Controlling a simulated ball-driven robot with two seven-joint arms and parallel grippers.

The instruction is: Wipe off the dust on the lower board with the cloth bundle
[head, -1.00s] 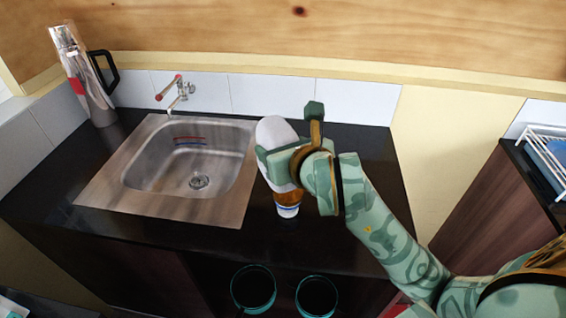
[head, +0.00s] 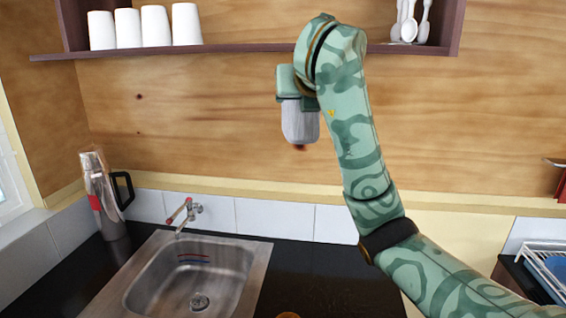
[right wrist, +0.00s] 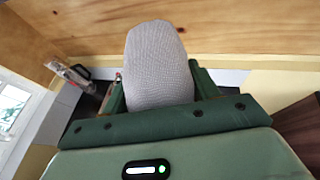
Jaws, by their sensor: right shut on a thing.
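The cloth bundle (head: 300,122) is a light grey, rounded roll hanging below my right gripper (head: 298,98). My right gripper is shut on it, in front of the plywood wall and a little below the shelf. The right wrist view shows the cloth bundle (right wrist: 158,62) sticking out between the green fingers. A dark reddish-brown shelf board (head: 240,48) crosses the top; it is the only shelf board in view, and my right arm covers part of it. I cannot make out dust on it. My left gripper is not in view.
Several white cups (head: 129,28) stand on the board's left part and white utensils (head: 409,22) on its right end. Its middle looks bare. Below are a sink (head: 195,275), a tap (head: 185,212), a steel flask (head: 103,195) and black counter (head: 325,275).

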